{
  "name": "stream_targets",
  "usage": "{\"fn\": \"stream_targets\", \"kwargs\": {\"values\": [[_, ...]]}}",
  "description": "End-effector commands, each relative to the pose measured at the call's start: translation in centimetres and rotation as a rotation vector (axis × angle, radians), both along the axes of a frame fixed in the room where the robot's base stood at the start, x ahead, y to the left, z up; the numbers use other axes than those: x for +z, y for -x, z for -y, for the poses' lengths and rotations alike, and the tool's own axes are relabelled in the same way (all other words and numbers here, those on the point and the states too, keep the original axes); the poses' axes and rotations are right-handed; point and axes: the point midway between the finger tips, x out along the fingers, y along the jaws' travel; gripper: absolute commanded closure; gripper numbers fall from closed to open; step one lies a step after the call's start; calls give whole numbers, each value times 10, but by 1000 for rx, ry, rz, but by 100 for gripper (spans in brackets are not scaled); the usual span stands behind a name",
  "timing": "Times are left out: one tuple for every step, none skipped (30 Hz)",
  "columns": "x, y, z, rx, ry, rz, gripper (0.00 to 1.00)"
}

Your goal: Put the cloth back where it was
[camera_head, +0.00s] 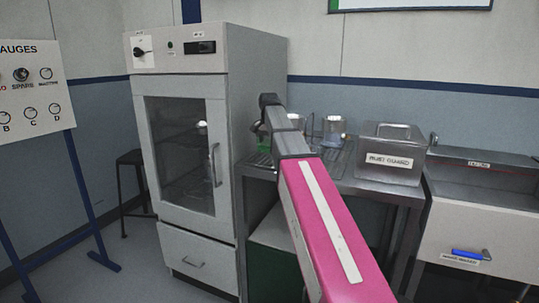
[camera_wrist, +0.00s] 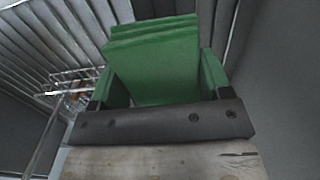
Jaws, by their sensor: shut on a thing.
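The cloth (camera_wrist: 155,65) is a green, flat folded stack in the wrist view. My gripper (camera_wrist: 160,78) is shut on it, with a green finger on either side and a dark bar below. In the head view my arm reaches away toward the metal table beside the cabinet. A small green patch (camera_head: 262,143) shows beside the arm, above the ribbed part of the tabletop; I cannot tell whether it is the cloth or my fingers. The arm hides most of the gripper there. I cannot tell whether the cloth touches the surface.
A grey cabinet (camera_head: 180,150) with a glass door stands close left of my arm. On the metal table (camera_head: 385,187), glass beakers (camera_head: 333,130) and a labelled metal box (camera_head: 391,152) stand to the right. A wire basket (camera_wrist: 75,82) shows left in the wrist view.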

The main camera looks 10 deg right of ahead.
Motion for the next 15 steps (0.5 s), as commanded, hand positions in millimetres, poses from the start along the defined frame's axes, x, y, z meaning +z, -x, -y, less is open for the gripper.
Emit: {"fn": "stream_targets", "kwargs": {"values": [[-2, -2, 3, 0, 0, 0, 51], [-3, -2, 4, 0, 0, 0, 51], [-4, -2, 4, 0, 0, 0, 51], [-6, -2, 4, 0, 0, 0, 51], [-8, -2, 4, 1, 0, 0, 51], [-12, -1, 4, 1, -1, -1, 51], [-15, -1, 4, 1, 0, -1, 51], [-19, -1, 4, 1, 0, -2, 51], [-25, -1, 4, 1, 0, -2, 51], [-29, -1, 4, 0, 0, -1, 51], [-33, -1, 4, 0, 0, -1, 51], [-38, -1, 4, 0, 0, -1, 51], [-41, -1, 4, 0, 0, -1, 51], [-43, -1, 4, 0, 0, -1, 51], [-44, -1, 4, 0, -1, -1, 51]]}}
